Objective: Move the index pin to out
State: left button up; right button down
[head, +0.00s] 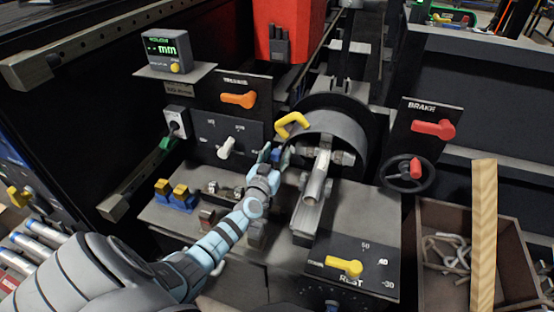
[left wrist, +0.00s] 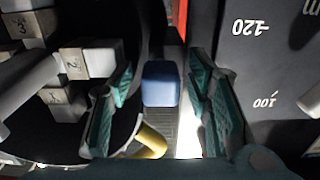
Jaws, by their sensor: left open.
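A small blue block-shaped knob (left wrist: 160,83) shows in the left wrist view, between my left fingers with gaps on both sides. No label names it, so I cannot tell for sure that it is the index pin. In the head view the knob (head: 277,154) is mostly hidden by my left gripper (head: 271,157), left of the chuck. My left gripper (left wrist: 162,95) is open, its green pads spread around the blue knob. A yellow handle (head: 292,124) sits just above it in the head view. My right gripper is not in view.
The chuck with numbered jaws (left wrist: 82,63) is close beside the left finger. A dial panel (head: 227,138) with a white lever stands to the left. The REST panel (head: 352,267) has a yellow lever. A BRAKE panel (head: 420,130) and an open crate (head: 430,212) are at right.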

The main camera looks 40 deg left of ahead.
pick_arm(q)
jog(key=shift+r, duration=0.2)
jog(key=shift+w+f, duration=0.1)
grip_shut()
jog(key=shift+p+v, duration=1.1)
jog(key=shift+v, duration=0.1)
jog(key=shift+f, duration=0.1)
grip_release()
jog(key=shift+s, duration=0.25)
jog(key=v, duration=1.2)
